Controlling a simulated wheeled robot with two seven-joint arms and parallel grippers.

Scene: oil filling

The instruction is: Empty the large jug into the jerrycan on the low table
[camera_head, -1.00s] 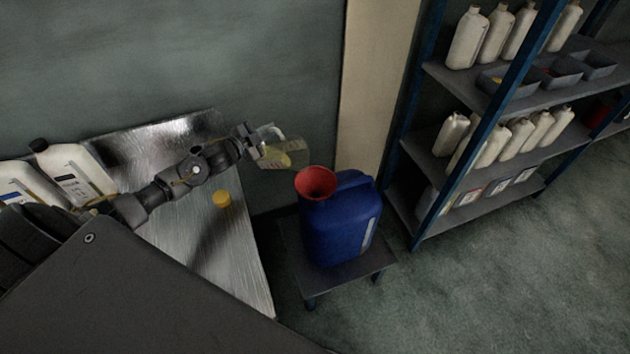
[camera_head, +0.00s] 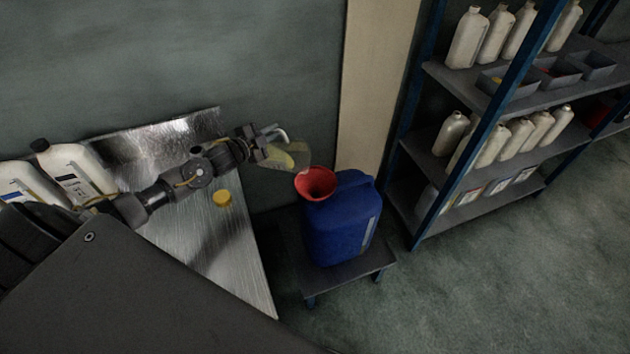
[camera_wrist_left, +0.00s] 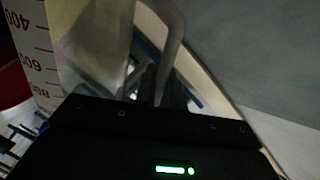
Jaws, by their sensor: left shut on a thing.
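The clear jug (camera_head: 290,156) with yellowish liquid is tilted toward the red funnel (camera_head: 316,183), its lower end just above and left of the funnel's rim. My left gripper (camera_head: 264,146) is shut on the jug's handle. In the left wrist view the jug (camera_wrist_left: 95,45) shows close up with red scale marks and its pale handle (camera_wrist_left: 172,40). The funnel stands in the blue jerrycan (camera_head: 342,228) on the low table (camera_head: 350,272). I cannot tell whether liquid is flowing. My right gripper is out of view.
A metal bench (camera_head: 185,240) carries a yellow cap (camera_head: 222,198) and white bottles (camera_head: 75,172) at the left. A blue-framed shelf (camera_head: 440,160) with several white bottles stands to the right. The floor in front of it is clear.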

